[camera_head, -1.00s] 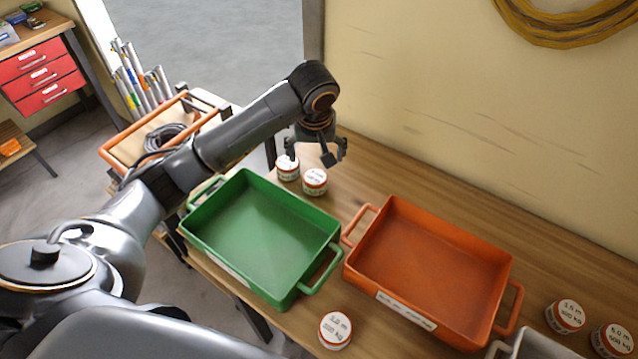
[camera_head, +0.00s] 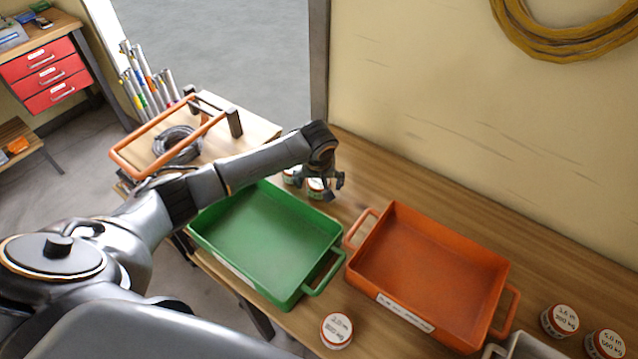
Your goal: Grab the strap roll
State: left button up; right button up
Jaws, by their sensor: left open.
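Another strap roll (camera_head: 337,330) stands at the table's front edge. Two more stand at the far right, one (camera_head: 560,320) beside the other (camera_head: 606,345). I cannot tell whether my left fingers touch a roll. My right gripper is not in view.
The empty green tray (camera_head: 327,268) and the empty orange tray (camera_head: 500,300) stand side by side on the table (camera_head: 440,190). A grey container (camera_head: 540,347) shows at the bottom right. A wall runs behind the table.

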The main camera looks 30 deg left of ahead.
pick_arm(q)
jog(key=shift+w+f, duration=0.15)
jog(key=shift+f, duration=0.1)
jog(key=c, duration=1.4)
jog(key=shift+r, duration=0.1)
jog(key=shift+r, duration=0.1)
